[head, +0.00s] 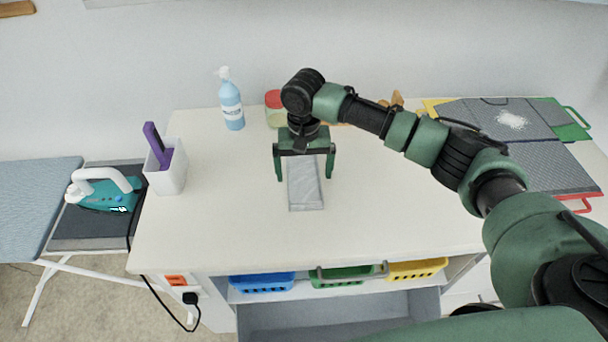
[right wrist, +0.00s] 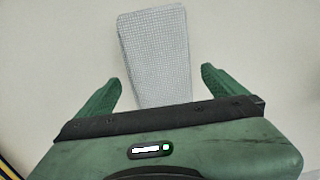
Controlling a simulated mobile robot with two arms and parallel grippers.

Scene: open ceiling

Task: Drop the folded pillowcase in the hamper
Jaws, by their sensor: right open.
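The folded pillowcase (head: 306,187) is a narrow grey strip lying flat on the white table, near the middle. It also shows in the right wrist view (right wrist: 154,55), with a fine woven pattern. My right gripper (head: 306,176) is open above the pillowcase, its two fingers apart on either side of the cloth's width. In the right wrist view the gripper (right wrist: 160,88) has the pillowcase between and beyond its fingertips, not gripped. The far end of the pillowcase is hidden behind the gripper in the head view. I see nothing that I can name surely as the hamper. My left gripper is out of view.
A blue pump bottle (head: 231,104) and a red-lidded jar (head: 273,108) stand at the back. A white holder (head: 166,175) is at the left edge, beside an iron (head: 103,190). Folding boards (head: 545,165) lie at right. Blue, green and yellow baskets (head: 262,282) sit under the front edge.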

